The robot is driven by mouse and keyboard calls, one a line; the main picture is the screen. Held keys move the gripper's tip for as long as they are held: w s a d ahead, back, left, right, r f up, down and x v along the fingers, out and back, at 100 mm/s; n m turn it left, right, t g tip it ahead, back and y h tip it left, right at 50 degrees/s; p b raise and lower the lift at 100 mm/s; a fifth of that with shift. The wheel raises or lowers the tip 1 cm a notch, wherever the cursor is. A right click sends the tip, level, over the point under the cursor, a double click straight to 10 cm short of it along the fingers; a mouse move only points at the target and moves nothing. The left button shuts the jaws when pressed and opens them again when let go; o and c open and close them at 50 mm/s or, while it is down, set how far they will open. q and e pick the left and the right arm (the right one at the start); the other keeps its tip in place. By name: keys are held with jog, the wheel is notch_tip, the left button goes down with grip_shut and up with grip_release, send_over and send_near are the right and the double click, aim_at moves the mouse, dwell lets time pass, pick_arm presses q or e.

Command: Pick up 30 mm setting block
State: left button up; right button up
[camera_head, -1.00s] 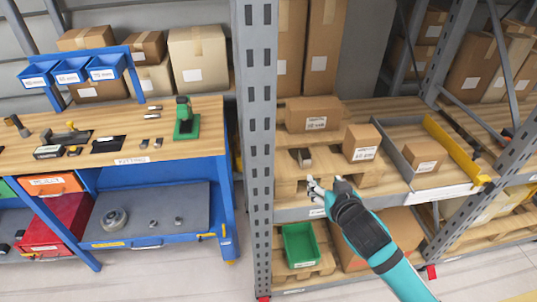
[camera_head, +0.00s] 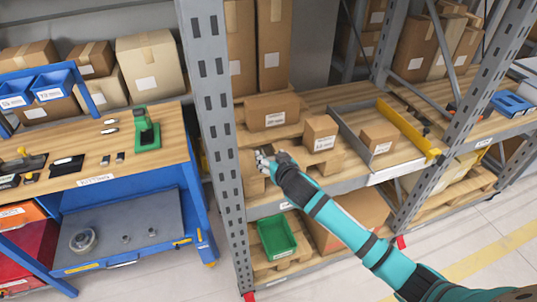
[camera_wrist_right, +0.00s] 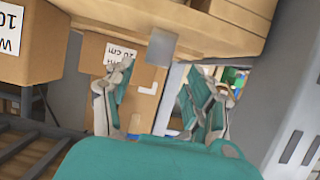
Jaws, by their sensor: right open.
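My right gripper (camera_head: 265,160) is at the front of the shelf's small wooden pallet, below the carton (camera_head: 272,114). In the right wrist view its fingers (camera_wrist_right: 165,88) are apart with nothing between them. A small grey block (camera_wrist_right: 163,47), which looks like the setting block, shows just beyond the fingertips against the pale wood. It appears apart from the fingers. No size marking can be read on it. In the head view the block is not clearly visible, seemingly hidden by the gripper. My left gripper is not in view.
A small carton (camera_head: 320,132) stands right of the gripper, and a yellow-edged tray (camera_head: 408,130) lies farther right. The grey rack upright (camera_head: 214,130) is close on the left. A green bin (camera_head: 276,236) sits on the shelf below. A blue workbench (camera_head: 120,185) stands at left.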

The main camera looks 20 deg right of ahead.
aim_at(269, 152)
jog(key=shift+w+d+f, duration=0.1)
jog(key=shift+w, duration=0.25)
jog(key=p+x, duration=0.1)
jog(key=x, duration=0.2)
jog(key=shift+d+f, duration=0.1)
jog(key=shift+d, duration=0.05)
jog(key=shift+w+f+p, duration=0.3)
jog(key=shift+w+f, duration=0.05)
jog(key=shift+w, duration=0.25)
jog(key=shift+c, duration=0.2)
grip_shut()
jog(key=shift+r, duration=0.15)
